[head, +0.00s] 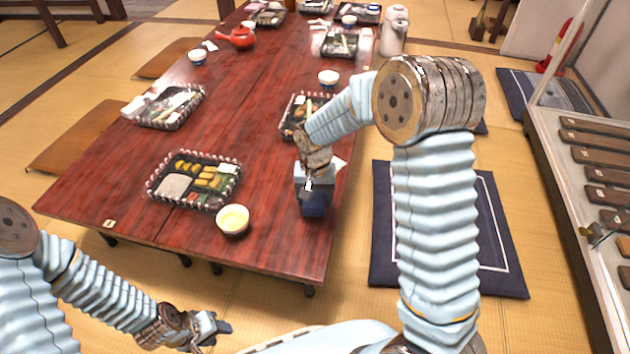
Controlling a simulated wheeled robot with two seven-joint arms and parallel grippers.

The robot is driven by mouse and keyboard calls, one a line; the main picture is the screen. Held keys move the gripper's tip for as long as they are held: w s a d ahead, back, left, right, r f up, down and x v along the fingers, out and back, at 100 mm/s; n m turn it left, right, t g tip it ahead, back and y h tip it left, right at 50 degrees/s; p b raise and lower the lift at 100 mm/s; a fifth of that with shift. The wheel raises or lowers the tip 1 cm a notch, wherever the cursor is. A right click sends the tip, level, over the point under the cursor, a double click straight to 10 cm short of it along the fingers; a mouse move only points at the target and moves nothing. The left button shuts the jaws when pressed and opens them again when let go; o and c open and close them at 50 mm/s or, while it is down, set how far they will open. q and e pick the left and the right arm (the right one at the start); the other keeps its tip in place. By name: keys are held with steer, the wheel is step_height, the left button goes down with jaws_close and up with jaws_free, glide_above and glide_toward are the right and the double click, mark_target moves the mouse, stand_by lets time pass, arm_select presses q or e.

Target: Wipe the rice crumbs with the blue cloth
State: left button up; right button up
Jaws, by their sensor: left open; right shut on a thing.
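The blue cloth (313,207) is at the right edge of the dark red wooden table (260,180), under my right gripper (314,188). My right gripper is shut on the cloth, and its fingers hide the cloth's upper part. The cloth's lower end looks close to the tabletop; I cannot tell whether it touches. No rice crumbs can be made out at this size; some may be hidden behind the gripper and cloth. My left gripper (215,330) is open and empty, low in front of the table's near edge.
Another tray (287,118) is partly behind my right arm. A red teapot (240,38) and white flask (393,30) stand farther back. The tabletop's middle is clear.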

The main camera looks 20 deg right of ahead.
steer(key=shift+r+p, duration=1.6)
steer(key=shift+r, duration=0.8)
